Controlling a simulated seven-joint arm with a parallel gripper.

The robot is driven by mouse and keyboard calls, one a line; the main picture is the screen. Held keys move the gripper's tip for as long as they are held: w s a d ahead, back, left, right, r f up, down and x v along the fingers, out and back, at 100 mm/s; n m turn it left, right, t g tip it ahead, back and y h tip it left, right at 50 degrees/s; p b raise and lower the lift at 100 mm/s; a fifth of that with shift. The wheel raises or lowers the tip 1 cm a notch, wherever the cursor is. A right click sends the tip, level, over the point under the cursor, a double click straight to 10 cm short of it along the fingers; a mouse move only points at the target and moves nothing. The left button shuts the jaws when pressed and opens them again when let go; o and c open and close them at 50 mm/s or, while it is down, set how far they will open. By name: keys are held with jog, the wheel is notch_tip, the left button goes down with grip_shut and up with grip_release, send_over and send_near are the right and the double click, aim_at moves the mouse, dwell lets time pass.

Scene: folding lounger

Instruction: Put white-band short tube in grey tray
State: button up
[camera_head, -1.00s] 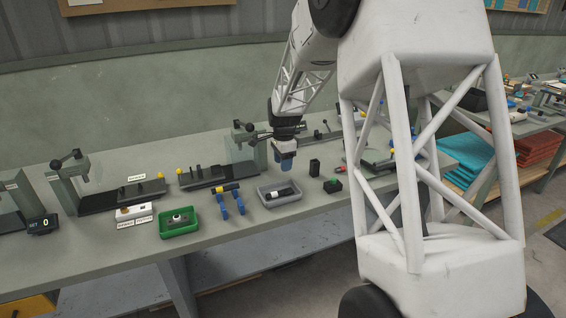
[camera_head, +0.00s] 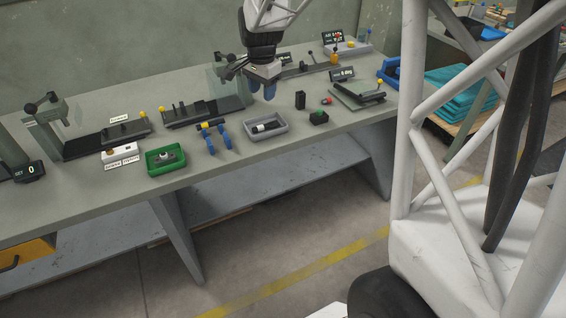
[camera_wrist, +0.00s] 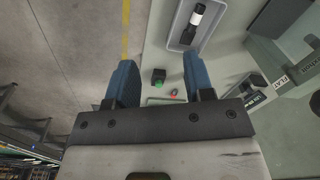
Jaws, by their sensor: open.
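The white-band short tube (camera_head: 268,127), dark with a white band, lies on its side in the grey tray (camera_head: 250,136). In the wrist view the tube (camera_wrist: 196,16) also lies inside the tray (camera_wrist: 175,40), at the top. My gripper (camera_head: 262,91) is open, with two blue fingers, and appears empty above the bench behind the tray. In the wrist view its fingers (camera_wrist: 157,70) are wide apart with nothing between the tips, and the tube is clear of them.
A yellow-banded dark tube (camera_head: 211,124) rests on blue supports (camera_head: 222,140) left of the tray. A green tray (camera_head: 165,160) holds a small part. A black block (camera_head: 300,100) and a black box with a green top (camera_head: 318,117) stand at the right. Bench fixtures stand behind.

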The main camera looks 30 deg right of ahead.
jog(key=s+a+r+n, duration=0.1)
jog(key=s+a+n, duration=0.2)
jog(key=s, duration=0.8)
jog(key=s+a+r+n+t, duration=0.1)
jog(key=s+n, duration=0.4)
jog(key=s, duration=0.6)
jog(key=s+a+r+n, duration=0.3)
jog(key=s+a+n, duration=0.2)
jog(key=s, duration=0.6)
jog(key=shift+s+a+t, duration=0.25)
jog(key=shift+a+t, duration=0.15)
jog(key=shift+a, duration=0.05)
